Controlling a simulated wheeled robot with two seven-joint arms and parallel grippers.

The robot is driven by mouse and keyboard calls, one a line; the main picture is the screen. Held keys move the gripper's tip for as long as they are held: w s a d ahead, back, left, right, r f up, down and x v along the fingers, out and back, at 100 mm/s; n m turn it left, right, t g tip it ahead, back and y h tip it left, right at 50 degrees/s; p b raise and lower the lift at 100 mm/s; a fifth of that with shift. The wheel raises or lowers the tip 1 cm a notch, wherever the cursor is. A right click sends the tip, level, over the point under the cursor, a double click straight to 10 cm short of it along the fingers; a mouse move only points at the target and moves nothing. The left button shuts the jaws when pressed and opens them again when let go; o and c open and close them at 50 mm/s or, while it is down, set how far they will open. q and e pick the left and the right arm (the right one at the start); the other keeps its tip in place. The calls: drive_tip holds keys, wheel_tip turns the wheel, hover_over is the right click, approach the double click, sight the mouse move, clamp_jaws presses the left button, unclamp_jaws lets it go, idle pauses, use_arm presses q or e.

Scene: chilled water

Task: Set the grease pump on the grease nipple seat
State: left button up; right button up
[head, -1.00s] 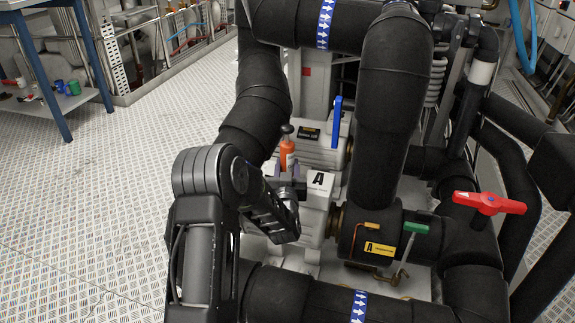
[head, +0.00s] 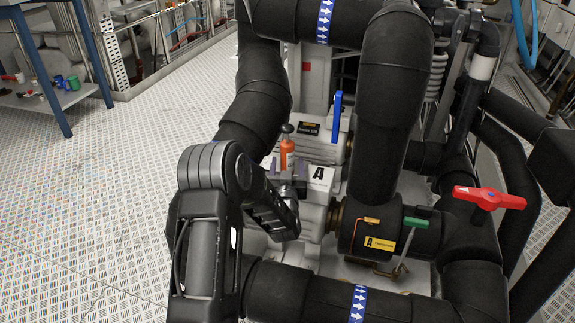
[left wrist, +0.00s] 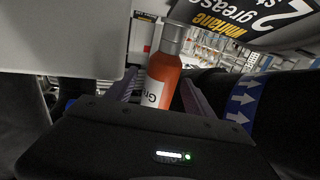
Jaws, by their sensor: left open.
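The grease pump (head: 287,152), an orange cylinder with a grey cap and dark knob, stands upright on the grey pump housing in the head view. In the left wrist view the grease pump (left wrist: 161,84) shows between the two purple-grey fingers. My left gripper (head: 286,170) is open around its lower part, with room beside the body. The left gripper also shows in the wrist view (left wrist: 160,92). The grease nipple seat is not clearly seen; the pump's foot is hidden behind the gripper. My right gripper is not in view.
Thick black pipes (head: 392,110) arch over and beside the housing. A blue lever (head: 337,115) stands behind the grease pump, with a green lever (head: 416,224) and red valve handle (head: 489,198) to the right. Open floor (head: 110,190) lies left.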

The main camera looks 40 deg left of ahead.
sight(287, 168)
use_arm(q)
drive_tip(key=p+v, duration=0.2)
drive_tip(key=v, duration=0.3)
drive_tip(key=shift+s+d, duration=0.2)
drive_tip(key=shift+b+v, duration=0.9)
drive_tip(key=shift+b, duration=0.15)
drive_tip(key=shift+s+d, duration=0.15)
